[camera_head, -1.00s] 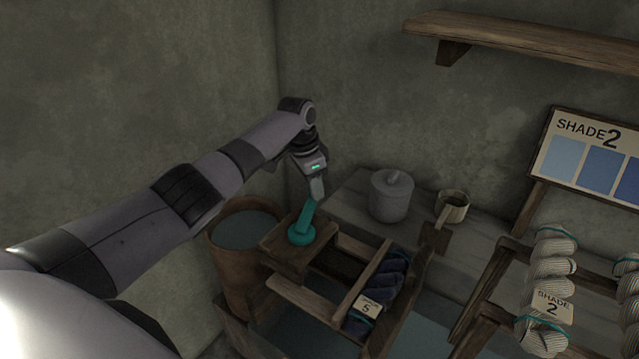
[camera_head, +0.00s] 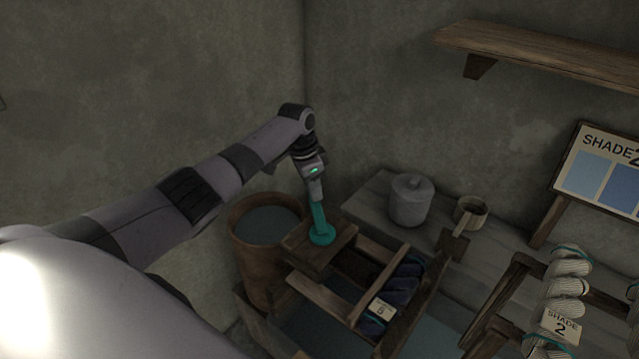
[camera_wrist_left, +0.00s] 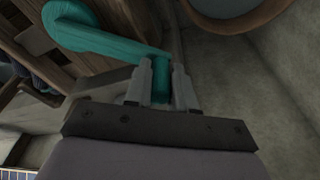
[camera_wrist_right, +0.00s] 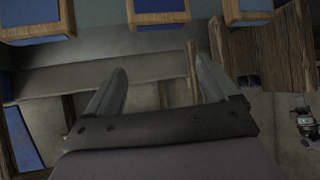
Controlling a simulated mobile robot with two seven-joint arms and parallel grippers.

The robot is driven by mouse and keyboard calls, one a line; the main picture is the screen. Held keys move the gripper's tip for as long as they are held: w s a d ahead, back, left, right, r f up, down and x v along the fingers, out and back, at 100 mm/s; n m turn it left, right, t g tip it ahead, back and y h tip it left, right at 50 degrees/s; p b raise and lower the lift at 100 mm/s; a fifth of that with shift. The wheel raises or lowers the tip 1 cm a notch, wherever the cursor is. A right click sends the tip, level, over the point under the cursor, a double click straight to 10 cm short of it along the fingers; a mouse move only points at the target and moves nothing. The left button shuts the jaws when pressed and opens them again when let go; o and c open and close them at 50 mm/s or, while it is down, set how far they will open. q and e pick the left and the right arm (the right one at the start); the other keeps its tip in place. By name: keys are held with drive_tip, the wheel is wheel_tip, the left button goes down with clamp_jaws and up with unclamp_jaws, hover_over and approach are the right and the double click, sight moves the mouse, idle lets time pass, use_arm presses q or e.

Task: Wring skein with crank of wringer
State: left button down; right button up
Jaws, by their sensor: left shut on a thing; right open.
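The teal crank (camera_head: 319,220) stands on the wooden block of the wringer (camera_head: 318,254). My left gripper (camera_head: 315,196) is shut on the upper part of the crank. In the left wrist view the teal crank arm (camera_wrist_left: 110,38) ends in a handle between the two fingers (camera_wrist_left: 162,85). A dark blue skein (camera_head: 403,288) with a paper tag lies across the wringer's wooden frame, right of the crank. My right gripper (camera_wrist_right: 155,85) is open with nothing between its fingers. It is not in the head view.
A brown barrel (camera_head: 265,250) of liquid stands left of the wringer, close to my left arm. A grey lidded pot (camera_head: 410,202) and a cup (camera_head: 470,213) sit on the bench behind. Pale skeins (camera_head: 566,290) hang on a rack at right under a shade board (camera_head: 600,175).

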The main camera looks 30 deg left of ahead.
use_arm(q)
drive_tip(key=shift+s+d+f, duration=0.15)
drive_tip(key=shift+s+d, duration=0.05)
drive_tip(key=shift+s, duration=2.3)
drive_tip(key=shift+s+d+f, duration=0.1)
drive_tip(key=shift+s+d, duration=0.05)
drive_tip(key=shift+s, duration=2.4)
drive_tip(key=shift+s+d+f, duration=0.15)
drive_tip(key=shift+s+d, duration=0.05)
drive_tip(key=shift+s, duration=2.3)
drive_tip(key=shift+s+d, duration=0.45)
drive_tip(key=shift+d, duration=0.25)
drive_tip(key=shift+s+d, duration=0.4)
drive_tip(key=shift+d, duration=0.3)
drive_tip(key=shift+s+d, duration=0.45)
drive_tip(key=shift+d, duration=0.25)
drive_tip(key=shift+c, duration=0.5)
unclamp_jaws()
drive_tip(key=shift+s+d+r, duration=0.15)
drive_tip(key=shift+d+r, duration=0.05)
drive_tip(key=shift+o, duration=0.5)
drive_tip(key=shift+w+a+f, duration=0.15)
drive_tip(key=shift+w+a, duration=0.05)
drive_tip(key=shift+w, duration=0.1)
wheel_tip(320, 180, up, 8)
drive_tip(key=shift+r, duration=0.2)
drive_tip(key=shift+a, duration=0.1)
